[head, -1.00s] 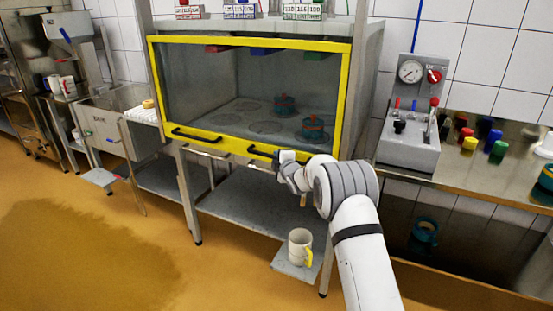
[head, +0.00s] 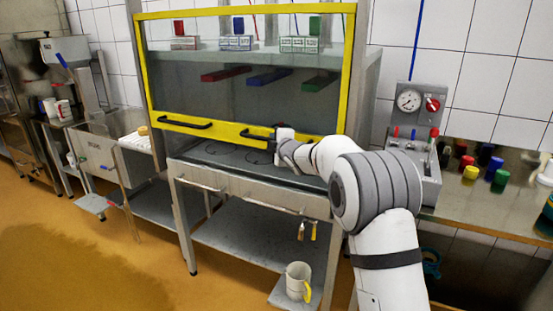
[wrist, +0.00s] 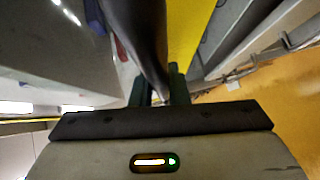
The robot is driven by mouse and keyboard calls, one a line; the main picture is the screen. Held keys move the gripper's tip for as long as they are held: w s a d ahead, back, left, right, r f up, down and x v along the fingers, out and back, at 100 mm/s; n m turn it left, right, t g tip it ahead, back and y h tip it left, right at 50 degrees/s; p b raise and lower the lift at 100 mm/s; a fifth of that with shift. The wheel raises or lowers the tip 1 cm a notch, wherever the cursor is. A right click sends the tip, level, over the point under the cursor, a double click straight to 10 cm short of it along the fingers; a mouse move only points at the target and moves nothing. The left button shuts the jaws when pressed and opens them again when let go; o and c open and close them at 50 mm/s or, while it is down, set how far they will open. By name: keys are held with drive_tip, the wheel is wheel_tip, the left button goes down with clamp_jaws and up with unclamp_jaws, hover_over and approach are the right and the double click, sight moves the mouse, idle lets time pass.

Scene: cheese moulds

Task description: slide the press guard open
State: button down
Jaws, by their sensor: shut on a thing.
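The press guard (head: 226,131) is a clear panel in a yellow frame, raised on the front of the steel press, with its lower bar above the deck. It has two black handles, a left one (head: 186,122) and a right one (head: 257,136). My gripper (head: 277,138) is shut on the right handle. In the wrist view the dark handle bar (wrist: 148,38) runs between my fingers (wrist: 160,91), beside the yellow frame (wrist: 184,30). A gap shows below the guard, with part of the grey press deck (head: 222,154) and its round markings visible.
Red (head: 224,74), blue (head: 268,77) and green (head: 321,82) bars show through the panel. A gauge box (head: 411,124) and several coloured cylinders stand to the right. A mug (head: 298,281) sits low under the press.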

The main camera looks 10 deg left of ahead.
wheel_tip(320, 180, up, 24)
drive_tip(key=p, duration=1.6)
drive_tip(key=shift+r+p, duration=0.1)
drive_tip(key=shift+p, duration=0.2)
drive_tip(key=c, duration=1.4)
unclamp_jaws()
drive_tip(key=shift+f, duration=0.2)
drive_tip(key=b+v, duration=0.3)
drive_tip(key=v, duration=0.4)
drive_tip(key=shift+s+d, duration=0.25)
drive_tip(key=shift+s, duration=0.1)
